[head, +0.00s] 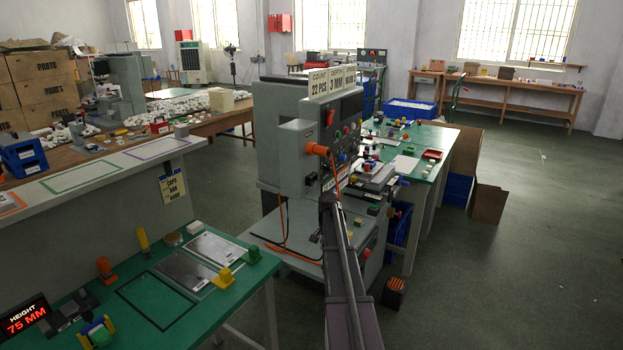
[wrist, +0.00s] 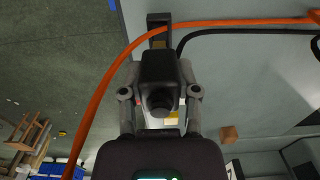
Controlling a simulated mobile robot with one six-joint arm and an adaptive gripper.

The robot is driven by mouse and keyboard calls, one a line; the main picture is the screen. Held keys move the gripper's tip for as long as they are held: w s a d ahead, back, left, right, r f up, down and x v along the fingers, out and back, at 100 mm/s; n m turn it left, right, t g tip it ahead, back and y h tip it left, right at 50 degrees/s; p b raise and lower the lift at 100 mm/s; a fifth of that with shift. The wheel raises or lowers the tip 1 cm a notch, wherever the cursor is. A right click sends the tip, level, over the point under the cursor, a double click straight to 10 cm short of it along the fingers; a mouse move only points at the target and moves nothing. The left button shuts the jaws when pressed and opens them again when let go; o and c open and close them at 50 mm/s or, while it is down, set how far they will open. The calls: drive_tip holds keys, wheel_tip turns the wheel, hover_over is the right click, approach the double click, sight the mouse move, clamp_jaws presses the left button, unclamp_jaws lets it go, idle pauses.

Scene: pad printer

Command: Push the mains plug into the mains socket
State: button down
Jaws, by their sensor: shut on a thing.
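In the wrist view my gripper (wrist: 160,72) has its two grey fingers on either side of a black block, which I take to be the mains plug (wrist: 160,68), and is shut on it. A black cable (wrist: 240,29) runs from beside this block to the right. Just beyond the block is a dark rectangular fitting (wrist: 158,20), probably the mains socket, against a pale grey surface. I cannot tell whether plug and fitting touch. In the head view my arm reaches toward the pad printer (head: 285,150) and hides the gripper, plug and socket.
An orange cable (wrist: 105,88) curves across the wrist view close to the block and dark fitting. A green-topped bench (head: 225,295) stands left of the printer, and another green bench (head: 445,140) lies behind it. Open floor (head: 530,240) is at the right.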

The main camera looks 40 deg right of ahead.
drive_tip(key=shift+r, duration=0.15)
drive_tip(key=r+t+p, duration=0.1)
drive_tip(key=r, duration=0.1)
drive_tip(key=r+t+y+p, duration=0.1)
drive_tip(key=p, duration=0.1)
drive_tip(key=r+t+p, duration=0.1)
drive_tip(key=r, duration=0.1)
drive_tip(key=shift+s+d+r+t+p, duration=0.1)
drive_tip(key=shift+s+r+t+p, duration=0.25)
drive_tip(key=shift+t+p, duration=0.05)
drive_tip(key=shift+s+d+r+t+y+p, duration=0.1)
drive_tip(key=shift+r+t+y+p, duration=0.45)
drive_tip(key=shift+r+t, duration=0.75)
drive_tip(key=shift+s+d+r+t+y+p, duration=0.1)
drive_tip(key=shift+r+t+y+p, duration=0.6)
drive_tip(key=shift+r, duration=1)
wheel_tip(320, 180, up, 13)
drive_tip(key=w+t+y+b, duration=0.1)
drive_tip(key=w+t+y, duration=0.1)
drive_tip(key=t, duration=0.6)
drive_tip(key=shift+a+t+y, duration=0.35)
drive_tip(key=shift+t+y, duration=0.05)
drive_tip(key=shift+y, duration=0.35)
drive_tip(key=shift+x, duration=1.15)
drive_tip(key=shift+c, duration=1.3)
unclamp_jaws()
drive_tip(key=shift+w+a, duration=0.1)
